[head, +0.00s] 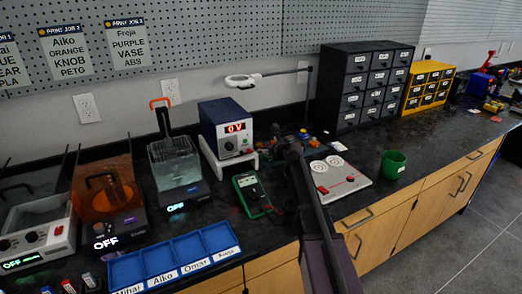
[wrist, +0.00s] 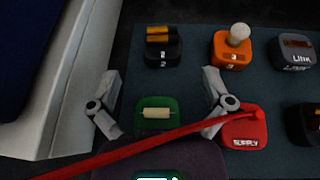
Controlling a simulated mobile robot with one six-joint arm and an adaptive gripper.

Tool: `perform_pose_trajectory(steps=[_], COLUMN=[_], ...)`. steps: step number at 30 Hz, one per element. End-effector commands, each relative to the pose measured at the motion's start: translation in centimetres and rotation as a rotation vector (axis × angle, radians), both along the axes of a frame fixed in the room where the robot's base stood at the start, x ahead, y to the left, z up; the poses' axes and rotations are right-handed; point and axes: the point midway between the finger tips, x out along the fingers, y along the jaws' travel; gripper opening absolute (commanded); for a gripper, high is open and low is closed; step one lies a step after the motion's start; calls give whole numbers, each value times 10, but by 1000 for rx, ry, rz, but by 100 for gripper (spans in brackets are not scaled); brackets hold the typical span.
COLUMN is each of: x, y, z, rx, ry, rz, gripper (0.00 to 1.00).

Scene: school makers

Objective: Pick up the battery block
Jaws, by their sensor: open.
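In the wrist view, a black block (wrist: 163,47) carries two orange-and-black cylinders that look like batteries. It sits on a dark mat (wrist: 195,85), beyond my gripper's fingertips. My gripper (wrist: 160,88) is open and empty, pointing toward the black block, with its fingers apart on either side of a green block (wrist: 157,117) bearing a pale cylinder. The black block is apart from both fingers. In the head view my arm hides the gripper, and the blocks on the bench are too small to tell apart.
An orange block (wrist: 234,48) with a bulb, a grey block (wrist: 293,50) and a red "SUPPLY" block (wrist: 244,130) stand to the right. A red cable crosses in front of the green block. A white stand (wrist: 82,75) is close on the left.

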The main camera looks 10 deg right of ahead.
Motion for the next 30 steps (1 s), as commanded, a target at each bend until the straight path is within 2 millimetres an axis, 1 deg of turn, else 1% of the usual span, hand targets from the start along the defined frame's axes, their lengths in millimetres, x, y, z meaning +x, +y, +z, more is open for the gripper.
perform_pose_trajectory(steps=[8,11,14,21,24,30], x=[0,3,10,36,43,46], y=[-1,0,2,9,13,15], z=[0,-1,-4,-15,-18,-19], rx=[0,0,0,0,0,0], ry=[0,0,0,0,0,0], rz=[-1,-1,-1,-1,-1,-1], gripper=[100,100,100,100,100,100])
